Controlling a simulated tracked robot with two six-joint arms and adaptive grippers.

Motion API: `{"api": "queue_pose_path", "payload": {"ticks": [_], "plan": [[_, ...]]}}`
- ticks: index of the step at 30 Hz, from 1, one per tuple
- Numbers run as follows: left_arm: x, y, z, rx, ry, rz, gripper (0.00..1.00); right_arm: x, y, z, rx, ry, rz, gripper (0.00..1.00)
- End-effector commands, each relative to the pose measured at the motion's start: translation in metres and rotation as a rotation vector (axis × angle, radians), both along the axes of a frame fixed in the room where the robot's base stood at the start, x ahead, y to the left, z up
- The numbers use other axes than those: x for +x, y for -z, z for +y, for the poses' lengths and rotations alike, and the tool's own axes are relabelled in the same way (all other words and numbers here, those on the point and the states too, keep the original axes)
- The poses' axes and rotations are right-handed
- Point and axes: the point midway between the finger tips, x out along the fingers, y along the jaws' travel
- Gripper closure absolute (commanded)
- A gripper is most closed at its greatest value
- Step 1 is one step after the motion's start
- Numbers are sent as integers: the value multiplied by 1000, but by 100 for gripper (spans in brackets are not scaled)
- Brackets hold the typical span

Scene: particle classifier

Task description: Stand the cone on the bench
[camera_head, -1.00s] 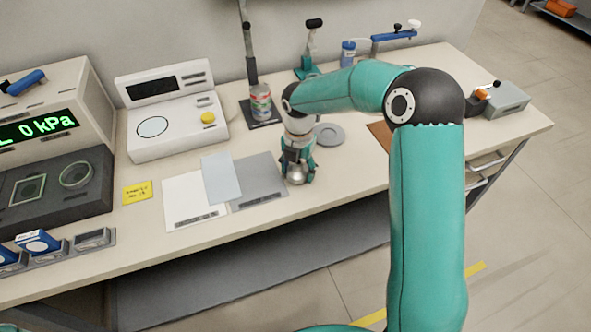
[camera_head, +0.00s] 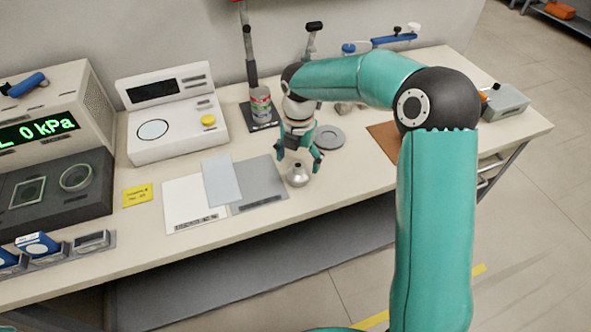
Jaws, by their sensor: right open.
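The cone (camera_head: 297,175) is a small silver metal piece with a narrow top and a wide base. It stands upright on the bench (camera_head: 345,180), just right of the grey sheet's front corner. My right gripper (camera_head: 299,164) is open just above and behind the cone, its teal fingers spread to either side. The fingers look clear of the cone. My left gripper is not in view.
A grey round dish (camera_head: 329,138) lies behind the gripper. White and grey sheets (camera_head: 258,180) lie to the left, and a brown mat (camera_head: 384,139) to the right. A can (camera_head: 260,104) stands on a dark base. Bench room right of the cone is clear.

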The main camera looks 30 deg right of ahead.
Motion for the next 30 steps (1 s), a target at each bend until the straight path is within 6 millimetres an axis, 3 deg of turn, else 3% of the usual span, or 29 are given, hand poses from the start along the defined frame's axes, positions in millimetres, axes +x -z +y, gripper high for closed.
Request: {"api": "queue_pose_path", "payload": {"ticks": [6,12,30], "plan": [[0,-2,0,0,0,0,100,1,-45,0,0,-1,-5,13],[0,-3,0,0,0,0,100,0,-68,0,1,-1,-1,13],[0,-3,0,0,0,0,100,0,-72,0,0,-1,0,13]]}}
